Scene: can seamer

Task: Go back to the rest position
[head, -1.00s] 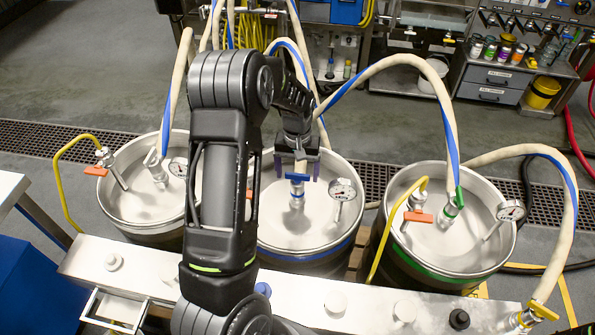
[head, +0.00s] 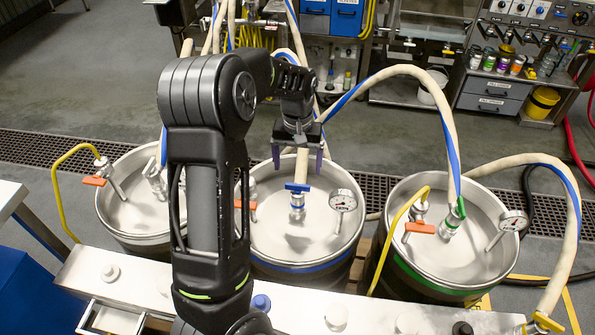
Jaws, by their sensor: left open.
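My left gripper (head: 298,160) is open and empty, fingers pointing down above the far part of the middle keg. The middle keg (head: 300,268) has a blue band and a blue-handled coupler (head: 297,193) upright on its top. The gripper is apart from the coupler, above and behind it. A beige hose end (head: 302,166) shows between the fingers; I cannot tell whether they touch it. My left arm hides the left part of the middle keg. My right gripper is not in view.
A steel bench (head: 375,318) with white caps runs along the front. A hose with a blue stripe (head: 385,70) arches right of the gripper.

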